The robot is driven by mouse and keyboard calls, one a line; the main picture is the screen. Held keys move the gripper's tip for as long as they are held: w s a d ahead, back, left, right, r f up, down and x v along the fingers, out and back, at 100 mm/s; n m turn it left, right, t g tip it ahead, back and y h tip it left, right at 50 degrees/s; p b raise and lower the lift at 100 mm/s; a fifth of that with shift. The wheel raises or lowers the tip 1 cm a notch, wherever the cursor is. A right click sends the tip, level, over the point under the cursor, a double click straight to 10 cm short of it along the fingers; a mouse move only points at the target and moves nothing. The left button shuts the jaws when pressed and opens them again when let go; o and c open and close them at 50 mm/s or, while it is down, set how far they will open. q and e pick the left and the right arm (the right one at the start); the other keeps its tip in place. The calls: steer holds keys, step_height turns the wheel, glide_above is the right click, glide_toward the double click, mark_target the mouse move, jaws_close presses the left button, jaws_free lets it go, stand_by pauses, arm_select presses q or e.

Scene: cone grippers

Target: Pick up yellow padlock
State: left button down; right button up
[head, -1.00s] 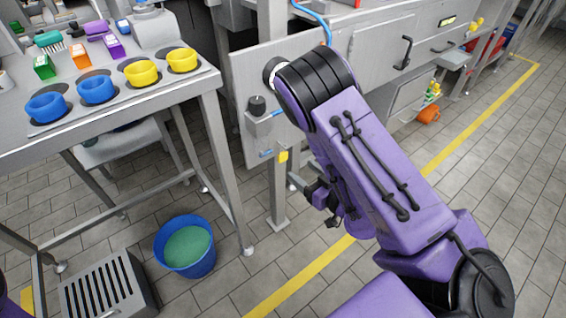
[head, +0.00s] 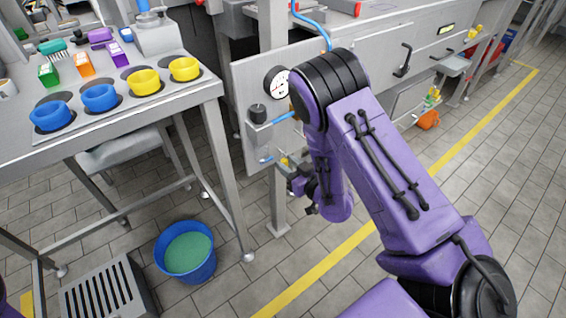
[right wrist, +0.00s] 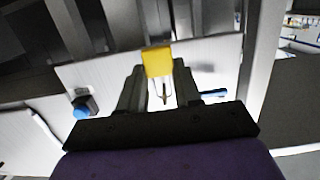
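The yellow padlock (right wrist: 158,62) shows in the right wrist view at the tips of my right gripper (right wrist: 160,68), with its shackle running down between the fingers. The two dark fingers stand apart, one to each side of the padlock. I cannot tell whether either touches it. In the head view a small bit of the yellow padlock (head: 284,160) shows below the valve on the grey panel, the rest hidden by my right gripper (head: 287,169). My left gripper is not in view.
A steel table (head: 150,112) with blue and yellow cups stands at left. A blue bucket (head: 187,272) is on the floor below.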

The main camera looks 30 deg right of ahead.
steer(key=shift+r, duration=0.15)
steer(key=shift+r, duration=0.3)
steer(key=shift+r+p, duration=0.35)
steer(key=shift+r, duration=0.15)
steer(key=s+d+p, duration=0.1)
steer(key=s+p, duration=0.2)
steer(key=s, duration=1.5)
steer(key=shift+d+f, duration=0.2)
